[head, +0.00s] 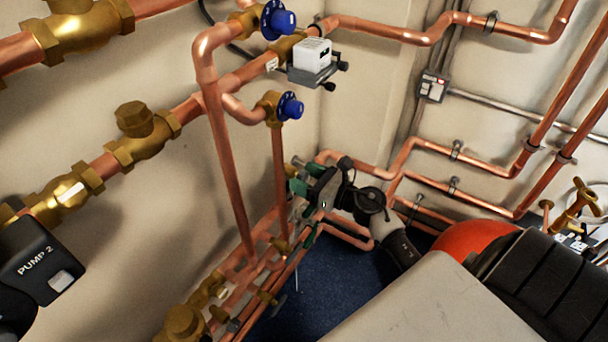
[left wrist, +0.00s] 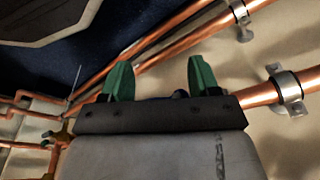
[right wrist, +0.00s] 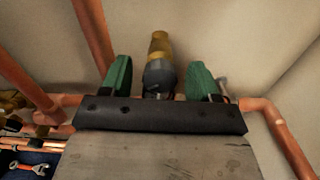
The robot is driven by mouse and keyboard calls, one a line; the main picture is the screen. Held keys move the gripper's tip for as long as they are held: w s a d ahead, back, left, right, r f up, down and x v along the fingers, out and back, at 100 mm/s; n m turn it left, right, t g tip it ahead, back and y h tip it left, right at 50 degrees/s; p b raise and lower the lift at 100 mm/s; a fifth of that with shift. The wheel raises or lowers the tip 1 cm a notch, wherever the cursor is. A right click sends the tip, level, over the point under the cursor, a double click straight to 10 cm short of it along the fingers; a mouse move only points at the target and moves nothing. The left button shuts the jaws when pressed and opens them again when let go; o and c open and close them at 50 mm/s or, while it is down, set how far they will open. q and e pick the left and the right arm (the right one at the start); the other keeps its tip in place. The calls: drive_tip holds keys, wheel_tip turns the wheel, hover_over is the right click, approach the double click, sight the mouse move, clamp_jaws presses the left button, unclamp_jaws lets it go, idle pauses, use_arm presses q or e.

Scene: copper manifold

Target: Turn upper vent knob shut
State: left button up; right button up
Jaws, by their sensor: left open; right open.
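My right gripper (head: 302,210) is low by the wall pipes in the head view, its green fingers apart. In the right wrist view, a dark grey knob (right wrist: 160,76) on a brass fitting (right wrist: 159,46) shows between the open fingers, with a gap on each side. It looks like a vent knob, but I cannot tell whether it is the upper one. In the head view my gripper hides most of that spot. My left gripper (left wrist: 159,66) is open and empty in the left wrist view, and I do not make it out in the head view.
Copper pipes (head: 224,160) run close to my right gripper. Two blue knobs (head: 278,20) and (head: 290,107) sit higher on the wall pipes. A grey-white actuator box (head: 312,58) is between them. A red wrench (right wrist: 27,167) lies low. Clamped pipes (left wrist: 289,92) run near my left gripper.

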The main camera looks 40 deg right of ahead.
drive_tip(key=c, duration=0.9)
